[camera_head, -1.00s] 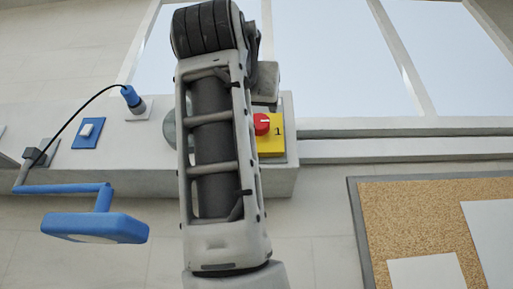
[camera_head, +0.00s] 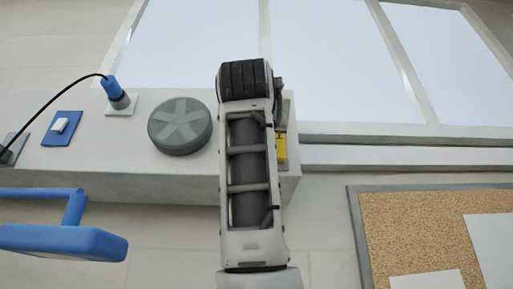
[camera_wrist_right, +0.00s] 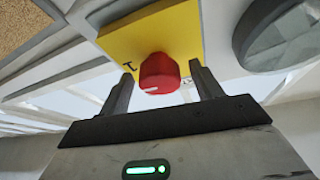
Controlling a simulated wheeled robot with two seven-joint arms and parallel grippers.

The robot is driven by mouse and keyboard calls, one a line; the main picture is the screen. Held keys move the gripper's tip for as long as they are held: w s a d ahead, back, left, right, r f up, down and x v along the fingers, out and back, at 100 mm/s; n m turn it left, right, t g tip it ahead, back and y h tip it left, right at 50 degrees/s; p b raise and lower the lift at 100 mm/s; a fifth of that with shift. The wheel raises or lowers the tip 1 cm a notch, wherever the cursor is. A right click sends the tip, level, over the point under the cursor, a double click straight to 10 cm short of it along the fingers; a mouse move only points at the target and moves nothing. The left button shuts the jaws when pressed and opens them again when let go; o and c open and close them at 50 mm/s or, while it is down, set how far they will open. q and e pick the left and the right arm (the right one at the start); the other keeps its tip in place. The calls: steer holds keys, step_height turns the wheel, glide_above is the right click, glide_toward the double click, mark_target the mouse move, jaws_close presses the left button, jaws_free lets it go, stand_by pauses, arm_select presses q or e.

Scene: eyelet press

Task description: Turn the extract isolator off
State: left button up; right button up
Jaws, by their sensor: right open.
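The extract isolator is a yellow plate (camera_head: 281,150) with a red rotary knob. In the head view my right arm covers most of it and hides the knob. In the right wrist view the yellow plate (camera_wrist_right: 150,40) carries the red knob (camera_wrist_right: 159,74), with a "1" printed to its left and another mark partly visible at its right. A white line on the knob points to the lower left, on the "1" side. My right gripper (camera_wrist_right: 161,69) is open, one finger on each side of the knob in the picture, with visible gaps. My left gripper is not in view.
A grey round spoked cover (camera_head: 180,127) sits beside the isolator on the pale wall box. Further left are a blue plug (camera_head: 117,92) with a black cable, a blue switch (camera_head: 61,127) and a blue crank-like part (camera_head: 65,243). A cork board (camera_head: 400,235) hangs at lower right.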

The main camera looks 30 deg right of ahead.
steer(key=c, duration=1)
steer(key=shift+n, duration=0.5)
steer(key=shift+s+d+r+n+t+y, duration=0.2)
steer(key=shift+n+y, duration=1.6)
steer(key=shift+n, duration=2.05)
steer(key=shift+w+d+f+n+t+y, duration=0.1)
steer(key=shift+n+t+y, duration=0.15)
steer(key=shift+n+y, duration=2.6)
steer(key=shift+s+d+r+n+t+y, duration=0.2)
steer(key=shift+n+y, duration=0.55)
steer(key=shift+n, duration=4.15)
steer(key=shift+a+f, duration=0.1)
